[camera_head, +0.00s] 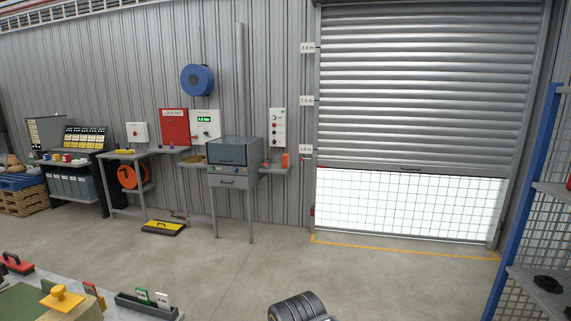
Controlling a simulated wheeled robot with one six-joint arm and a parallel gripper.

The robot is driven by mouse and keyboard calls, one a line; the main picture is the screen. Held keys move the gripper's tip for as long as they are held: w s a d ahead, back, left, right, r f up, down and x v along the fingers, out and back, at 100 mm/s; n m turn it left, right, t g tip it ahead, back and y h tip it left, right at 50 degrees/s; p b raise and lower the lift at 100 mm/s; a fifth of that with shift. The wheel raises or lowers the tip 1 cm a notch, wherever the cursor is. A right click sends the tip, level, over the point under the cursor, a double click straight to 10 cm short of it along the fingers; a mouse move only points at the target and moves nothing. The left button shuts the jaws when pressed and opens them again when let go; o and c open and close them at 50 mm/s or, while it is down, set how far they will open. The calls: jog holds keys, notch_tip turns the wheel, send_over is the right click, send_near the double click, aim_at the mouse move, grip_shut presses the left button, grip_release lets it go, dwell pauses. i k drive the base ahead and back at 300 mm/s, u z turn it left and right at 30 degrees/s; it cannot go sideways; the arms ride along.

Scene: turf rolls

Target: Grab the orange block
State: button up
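A small upright orange block (286,160) stands on the right end of a narrow grey shelf (273,170) against the corrugated wall, just right of the grey cabinet. It is far off and small, so its exact shape is hard to tell. A small reddish item sits left of it on the same shelf. My gripper is not in view. A dark rounded piece shows at the bottom edge, and I cannot tell what it is.
The grey cabinet (234,165) stands on legs. A yellow-and-black case (163,228) lies on the floor. A cluttered bench (120,290) fills the bottom left; a blue-framed rack (520,200) stands right. The concrete floor between is mostly clear. The shutter (420,90) is partly raised.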

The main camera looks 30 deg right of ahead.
aim_at(286, 158)
jog(key=k, duration=0.6)
jog(key=z, duration=0.6)
jog(key=i, duration=1.5)
jog(key=z, duration=0.8)
jog(key=i, duration=4.2)
jog(key=u, duration=1.1)
jog(key=i, duration=1.05)
jog(key=u, duration=1.65)
jog(key=i, duration=0.75)
jog(key=u, duration=0.4)
